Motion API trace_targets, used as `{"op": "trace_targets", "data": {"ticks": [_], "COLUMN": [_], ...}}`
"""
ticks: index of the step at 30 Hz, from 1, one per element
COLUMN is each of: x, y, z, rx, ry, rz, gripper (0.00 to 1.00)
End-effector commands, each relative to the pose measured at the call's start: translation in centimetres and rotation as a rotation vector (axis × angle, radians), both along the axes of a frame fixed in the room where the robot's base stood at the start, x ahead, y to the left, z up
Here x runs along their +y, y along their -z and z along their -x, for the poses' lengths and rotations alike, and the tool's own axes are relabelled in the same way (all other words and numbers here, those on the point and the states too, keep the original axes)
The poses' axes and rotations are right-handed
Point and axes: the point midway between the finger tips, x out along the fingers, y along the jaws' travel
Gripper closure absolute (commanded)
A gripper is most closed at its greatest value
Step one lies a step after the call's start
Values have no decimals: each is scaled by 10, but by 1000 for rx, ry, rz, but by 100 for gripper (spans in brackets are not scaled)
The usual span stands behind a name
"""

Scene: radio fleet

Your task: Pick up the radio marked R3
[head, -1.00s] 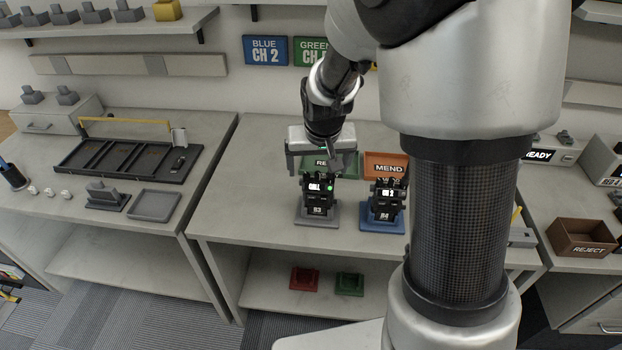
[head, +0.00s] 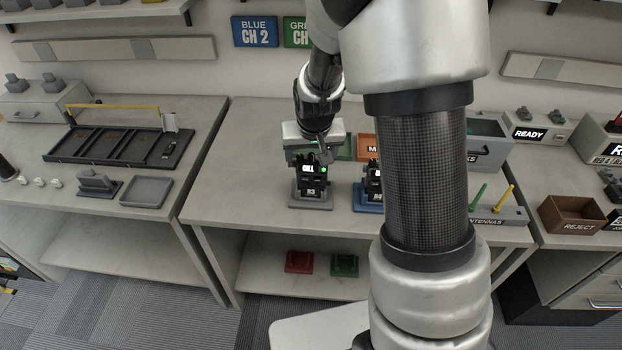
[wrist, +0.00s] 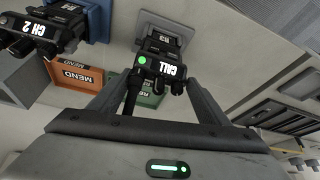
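The radio marked R3 (head: 311,180) is black, with a lit CALL screen and a green light. It stands upright in a grey dock (head: 311,203) on the middle bench. In the wrist view the radio (wrist: 158,66) appears between and beyond my fingertips. My gripper (head: 318,152) is open and empty, just above and behind the radio's top in the head view; it also shows in the wrist view (wrist: 153,88). I cannot tell if the fingers reach beside the radio. The gripper partly hides a green tray (wrist: 150,97).
A second radio (head: 374,180) marked R4 stands close on the right in a blue dock (head: 368,206), partly hidden by my arm. An orange MEND tray (head: 366,146) lies behind it. An antenna holder (head: 487,216) stands at right. The bench left of R3 is clear.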

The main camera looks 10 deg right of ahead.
Motion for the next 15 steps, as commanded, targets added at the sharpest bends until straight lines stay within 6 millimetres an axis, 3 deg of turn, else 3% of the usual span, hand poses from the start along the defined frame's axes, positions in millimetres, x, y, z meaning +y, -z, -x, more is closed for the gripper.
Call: {"op": "trace_targets", "data": {"ticks": [1,3,15], "x": [-2,-2,-3], "y": [1,1,-9], "z": [1,1,0], "rx": [2,3,0], "ry": [3,3,4], "rz": [2,2,3], "gripper": [65,75,75]}}
